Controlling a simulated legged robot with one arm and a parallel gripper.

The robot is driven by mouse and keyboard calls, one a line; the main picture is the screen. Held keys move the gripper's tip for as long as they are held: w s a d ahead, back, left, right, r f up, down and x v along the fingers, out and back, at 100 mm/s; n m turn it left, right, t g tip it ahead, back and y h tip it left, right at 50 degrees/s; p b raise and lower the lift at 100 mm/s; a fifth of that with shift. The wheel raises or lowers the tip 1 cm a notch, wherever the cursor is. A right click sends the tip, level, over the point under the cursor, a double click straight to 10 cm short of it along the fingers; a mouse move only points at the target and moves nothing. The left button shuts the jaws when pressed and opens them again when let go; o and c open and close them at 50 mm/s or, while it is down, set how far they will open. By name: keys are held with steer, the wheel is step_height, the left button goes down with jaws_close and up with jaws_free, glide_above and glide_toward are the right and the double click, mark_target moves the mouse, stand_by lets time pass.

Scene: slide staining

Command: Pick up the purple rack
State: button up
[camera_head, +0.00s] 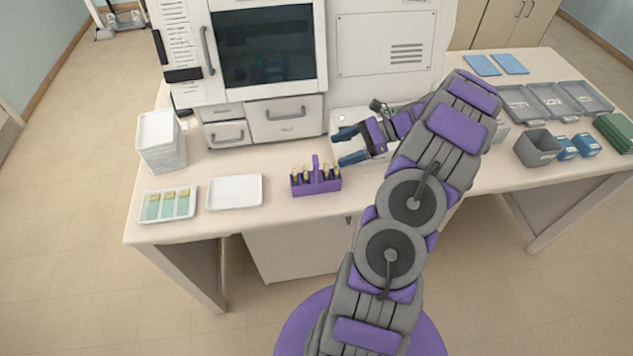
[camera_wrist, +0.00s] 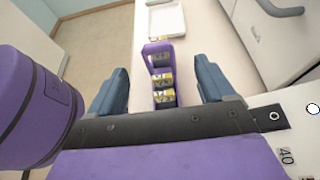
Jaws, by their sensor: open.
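The purple rack (camera_head: 317,186) stands upright on the table near its front edge, with a tall handle in the middle and several yellow-topped items in it. In the wrist view the rack (camera_wrist: 158,58) lies ahead, between the two fingers in the picture. My gripper (camera_head: 345,146) is in the head view just right of the rack and above the table, its fingers pointing left. In the wrist view my gripper (camera_wrist: 160,85) is open, with blue fingers apart on either side and nothing held. The gripper's base hides the near end of the rack there.
A white tray (camera_head: 234,191) lies left of the rack, and a tray with yellow-topped slides (camera_head: 167,205) lies farther left. A large white machine (camera_head: 270,60) with drawers stands behind. Grey trays (camera_head: 556,100) and a grey bin (camera_head: 537,148) are at the right.

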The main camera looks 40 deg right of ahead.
mark_target(310, 177)
steer(key=x, duration=0.5)
steer(key=shift+s+a+r, duration=0.1)
steer(key=shift+a, duration=0.1)
steer(key=b+x, duration=0.1)
steer(key=x, duration=0.3)
steer(key=shift+w+a+b, duration=0.25)
steer(key=shift+w+b, duration=0.05)
steer(key=shift+a, duration=0.15)
steer(key=shift+a, duration=0.1)
steer(key=shift+a, duration=0.15)
steer(key=c, duration=1.4)
